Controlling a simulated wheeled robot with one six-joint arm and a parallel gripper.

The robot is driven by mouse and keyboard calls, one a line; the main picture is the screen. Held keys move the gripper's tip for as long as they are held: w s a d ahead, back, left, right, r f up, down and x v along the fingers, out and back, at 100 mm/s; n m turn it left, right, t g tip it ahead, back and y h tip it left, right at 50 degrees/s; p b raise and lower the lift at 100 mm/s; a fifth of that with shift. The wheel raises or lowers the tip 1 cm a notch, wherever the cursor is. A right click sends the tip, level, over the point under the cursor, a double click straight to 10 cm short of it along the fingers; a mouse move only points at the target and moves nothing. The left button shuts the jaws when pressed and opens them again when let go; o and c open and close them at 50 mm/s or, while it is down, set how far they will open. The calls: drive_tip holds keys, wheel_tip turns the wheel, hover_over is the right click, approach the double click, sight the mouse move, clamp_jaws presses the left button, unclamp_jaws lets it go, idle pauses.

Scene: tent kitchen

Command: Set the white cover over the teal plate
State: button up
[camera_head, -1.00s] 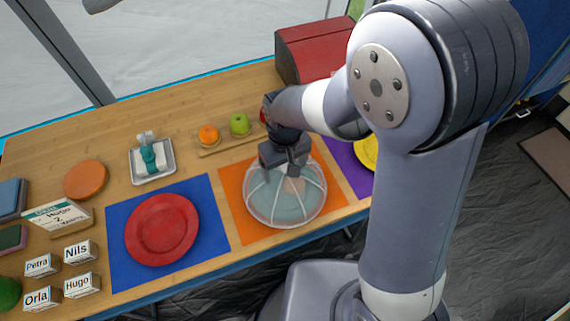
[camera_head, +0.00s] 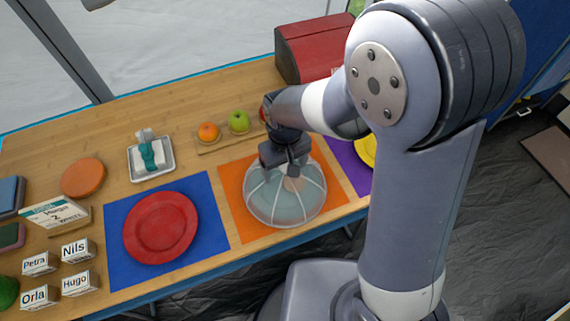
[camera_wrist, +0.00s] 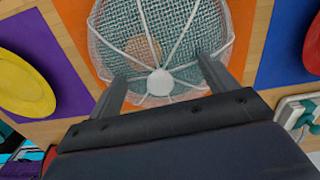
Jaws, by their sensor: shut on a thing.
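The white cover (camera_head: 262,205) is a see-through mesh dome with pale ribs. It stands over the teal plate (camera_head: 288,207) on the orange mat (camera_head: 238,225), and the plate shows through the mesh. A tan, roundish item is also visible through the cover. In the wrist view the cover (camera_wrist: 190,30) fills the top middle, with its white knob between my fingers. My gripper (camera_head: 290,168) is at the top of the dome, shut on the knob. I cannot tell whether the cover's rim touches the mat.
A red plate (camera_head: 160,228) lies on a blue mat (camera_head: 215,235) to the left. A yellow plate (camera_head: 366,151) on a purple mat is partly hidden by my arm. Behind are an orange (camera_head: 208,132) and a green apple (camera_head: 239,121) on a board, and a red box (camera_head: 308,52).

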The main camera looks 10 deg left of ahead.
drive_tip(key=o, duration=1.2)
wheel_tip(320, 180, up, 11)
drive_tip(key=shift+p, duration=0.3)
drive_tip(key=shift+f, duration=0.2)
wheel_tip(320, 180, down, 10)
drive_tip(key=shift+f+b, duration=0.25)
drive_tip(key=shift+b, duration=0.05)
drive_tip(key=shift+r+p, duration=0.4)
drive_tip(key=shift+r, duration=0.1)
